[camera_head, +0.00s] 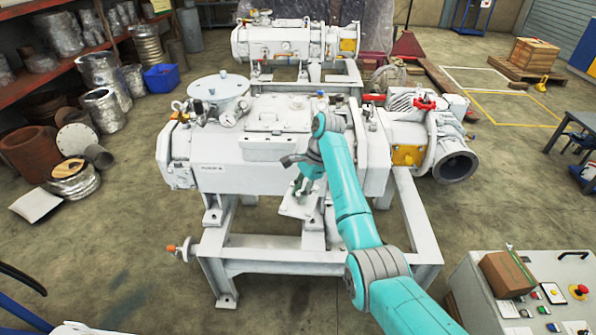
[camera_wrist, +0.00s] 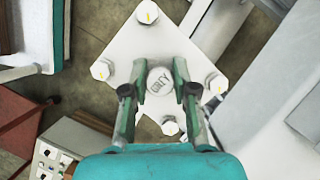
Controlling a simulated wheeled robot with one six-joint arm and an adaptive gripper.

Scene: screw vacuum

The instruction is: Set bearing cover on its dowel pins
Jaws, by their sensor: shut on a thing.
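The bearing cover is a white square plate with a round centre boss and a bolt head near each corner. In the wrist view the cover (camera_wrist: 130,45) sits below my gripper (camera_wrist: 160,85), whose two green fingers close on either side of the boss. In the head view the cover (camera_head: 297,208) shows under my gripper (camera_head: 303,186), at the front of the white vacuum pump (camera_head: 215,155). The cover looks tilted there, and I cannot tell whether it touches the pump or frame. I cannot make out the dowel pins in either view.
The pump stands on a white steel frame (camera_head: 285,257) with open gaps. A flanged pipe end (camera_head: 455,167) juts out at its right. A control cabinet (camera_head: 480,290) with a cardboard box (camera_head: 508,274) stands at front right.

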